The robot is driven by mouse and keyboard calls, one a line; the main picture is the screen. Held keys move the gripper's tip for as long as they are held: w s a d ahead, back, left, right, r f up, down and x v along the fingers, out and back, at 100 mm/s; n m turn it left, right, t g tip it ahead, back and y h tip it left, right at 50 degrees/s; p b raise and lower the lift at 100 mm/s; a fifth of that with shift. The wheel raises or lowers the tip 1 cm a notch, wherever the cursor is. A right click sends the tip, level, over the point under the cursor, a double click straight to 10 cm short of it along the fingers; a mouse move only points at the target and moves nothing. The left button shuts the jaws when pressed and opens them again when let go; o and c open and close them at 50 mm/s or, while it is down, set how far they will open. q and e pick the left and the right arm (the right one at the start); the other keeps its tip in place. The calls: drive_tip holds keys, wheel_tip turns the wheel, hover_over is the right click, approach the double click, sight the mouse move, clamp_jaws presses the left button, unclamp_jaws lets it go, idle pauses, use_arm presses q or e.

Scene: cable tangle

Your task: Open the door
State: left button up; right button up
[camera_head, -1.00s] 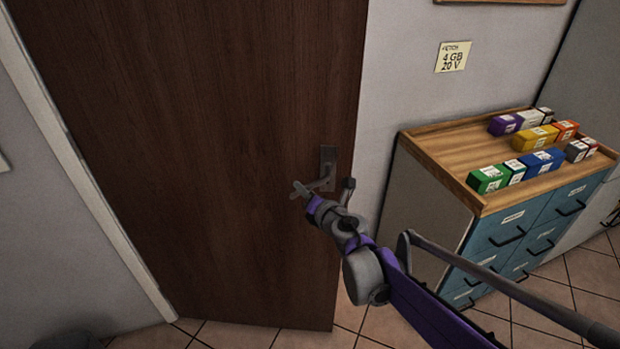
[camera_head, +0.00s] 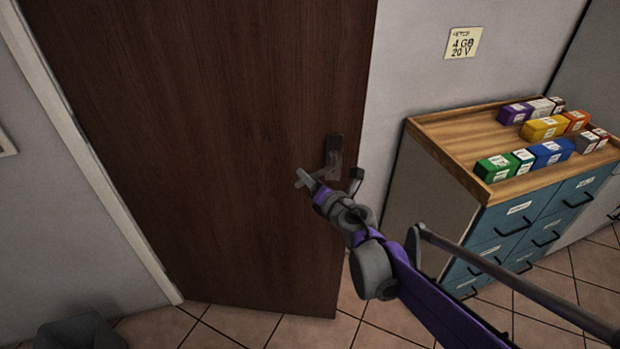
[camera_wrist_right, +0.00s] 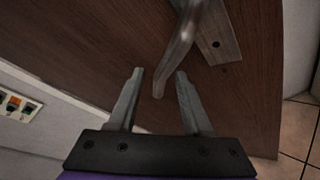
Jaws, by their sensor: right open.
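The dark brown door (camera_head: 220,150) fills the left and middle of the head view. Its handle (camera_head: 333,152) is a dark plate with a lever near the right edge, partly covered by my right arm. My right gripper (camera_head: 303,178) is at the lever, in front of the door. In the right wrist view the open gripper (camera_wrist_right: 159,73) has the lever's end (camera_wrist_right: 160,88) between its two fingers. A gap shows on both sides of the lever. The handle plate (camera_wrist_right: 217,45) is above and right of it. I cannot tell whether the door is ajar. My left gripper is not in view.
Right of the door stands a wooden-topped cabinet (camera_head: 440,140) with blue drawers and several coloured boxes. A dark grey object (camera_head: 75,335) is cut off at lower left. The tiled floor (camera_head: 215,325) before the door looks clear.

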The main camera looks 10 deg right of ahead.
drive_tip(key=v, duration=1)
drive_tip(key=shift+p, duration=0.4)
drive_tip(key=shift+s, duration=0.15)
